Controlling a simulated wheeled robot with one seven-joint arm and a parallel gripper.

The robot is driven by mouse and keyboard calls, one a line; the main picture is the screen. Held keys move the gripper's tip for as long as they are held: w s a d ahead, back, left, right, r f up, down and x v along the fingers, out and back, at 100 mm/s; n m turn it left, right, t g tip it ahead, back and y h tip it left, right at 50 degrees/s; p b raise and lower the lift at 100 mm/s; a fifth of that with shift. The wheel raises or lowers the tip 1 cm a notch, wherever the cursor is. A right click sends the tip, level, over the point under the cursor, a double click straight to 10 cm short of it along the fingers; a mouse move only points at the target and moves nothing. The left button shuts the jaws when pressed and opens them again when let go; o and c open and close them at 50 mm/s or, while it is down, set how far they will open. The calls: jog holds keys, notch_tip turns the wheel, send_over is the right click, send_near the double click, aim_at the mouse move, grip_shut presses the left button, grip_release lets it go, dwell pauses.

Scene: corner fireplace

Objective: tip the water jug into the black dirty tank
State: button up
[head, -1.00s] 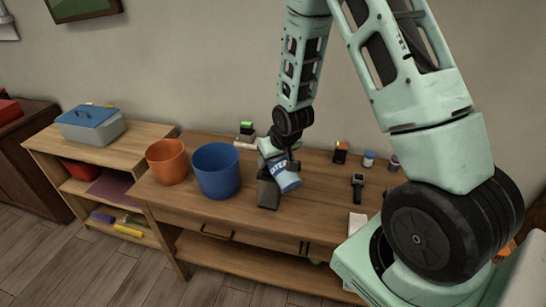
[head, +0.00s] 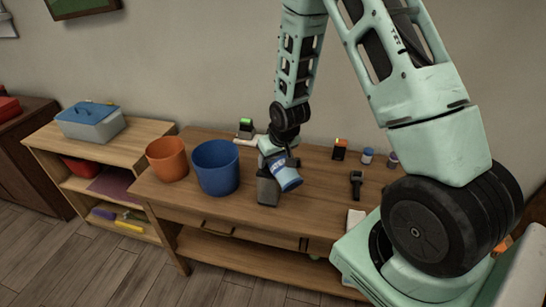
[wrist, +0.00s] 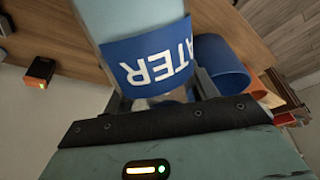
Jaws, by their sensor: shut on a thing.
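The water jug (head: 287,176) is pale blue with a blue label band and is tilted, its lower end pointing down and right in the head view. My gripper (head: 275,160) is shut on it above the table. In the wrist view the jug (wrist: 150,60) fills the top middle, its label reading "ATER", between the fingers of my gripper (wrist: 160,98). A dark grey box-like thing (head: 268,191) shows just left of and below the jug; it may be the dirty tank, but I cannot tell surely. The jug's opening and any water are hidden.
A blue bucket (head: 217,170) and an orange bucket (head: 166,160) stand left of the jug on the wooden table (head: 240,209). Small items, including a black-orange box (head: 340,149) and a dark handheld device (head: 356,184), lie to the right. A blue-lidded case (head: 92,124) sits on the left shelf.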

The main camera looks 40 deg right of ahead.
jog(key=shift+s+f+g+p, duration=0.2)
jog(key=shift+f+g+p, duration=0.25)
jog(key=shift+g+p, duration=0.7)
dwell(0.8)
jog(key=shift+s+f+g+y+p, duration=0.15)
jog(key=shift+f+g+y+p, duration=0.15)
jog(key=shift+f+g+p, duration=0.35)
dwell(0.7)
jog(key=shift+s, duration=0.1)
jog(key=shift+s+r+g+p, duration=0.1)
jog(key=shift+r+g+p, duration=0.15)
jog(key=shift+g+p, duration=0.85)
dwell(0.9)
jog(key=shift+a, duration=0.1)
